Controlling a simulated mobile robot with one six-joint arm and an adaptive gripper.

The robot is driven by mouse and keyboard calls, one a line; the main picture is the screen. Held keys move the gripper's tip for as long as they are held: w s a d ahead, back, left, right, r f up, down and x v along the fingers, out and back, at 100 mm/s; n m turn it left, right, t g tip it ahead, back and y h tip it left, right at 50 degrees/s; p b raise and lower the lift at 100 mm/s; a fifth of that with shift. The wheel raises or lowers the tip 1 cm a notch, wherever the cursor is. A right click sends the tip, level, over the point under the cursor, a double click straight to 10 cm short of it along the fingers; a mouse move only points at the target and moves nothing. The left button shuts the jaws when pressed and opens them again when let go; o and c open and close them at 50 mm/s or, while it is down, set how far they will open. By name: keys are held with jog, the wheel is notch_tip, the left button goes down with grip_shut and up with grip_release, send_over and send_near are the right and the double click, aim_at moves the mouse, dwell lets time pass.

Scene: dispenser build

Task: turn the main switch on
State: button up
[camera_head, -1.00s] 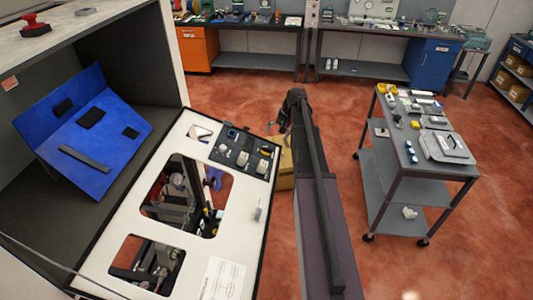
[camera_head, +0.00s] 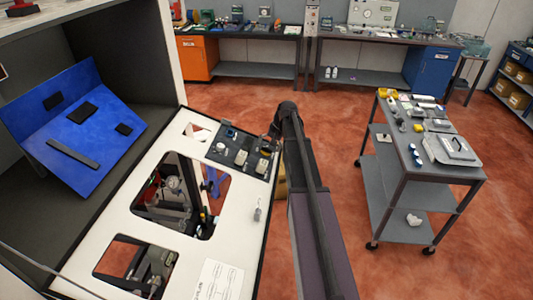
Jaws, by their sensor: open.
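The white machine panel (camera_head: 150,235) slopes across the lower left. A dark control plate (camera_head: 232,137) at its upper right carries several small pale and blue controls (camera_head: 241,157). I cannot tell which of them is the main switch. A small grey fitting (camera_head: 257,212) sits apart on the white panel's right side. My arm reaches forward to the right of the panel. My gripper (camera_head: 275,128) shows small and dark beside the arm's far end, near the plate's right edge. It is open, and its fingertips are partly hidden. I see no contact.
A blue angled board (camera_head: 85,140) stands in the grey recess at left. The panel has openings showing mechanisms below. A grey cart (camera_head: 425,160) with parts stands at right. Workbenches (camera_head: 380,40) line the back. Red floor between is clear.

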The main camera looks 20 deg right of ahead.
jog(key=shift+w+a+f+b, duration=0.1)
jog(key=shift+f+b, duration=0.15)
jog(key=shift+f, duration=0.1)
jog(key=shift+w+a+f+b, duration=0.1)
jog(key=shift+f+b, duration=0.1)
jog(key=shift+f, duration=0.15)
jog(key=shift+c, duration=0.2)
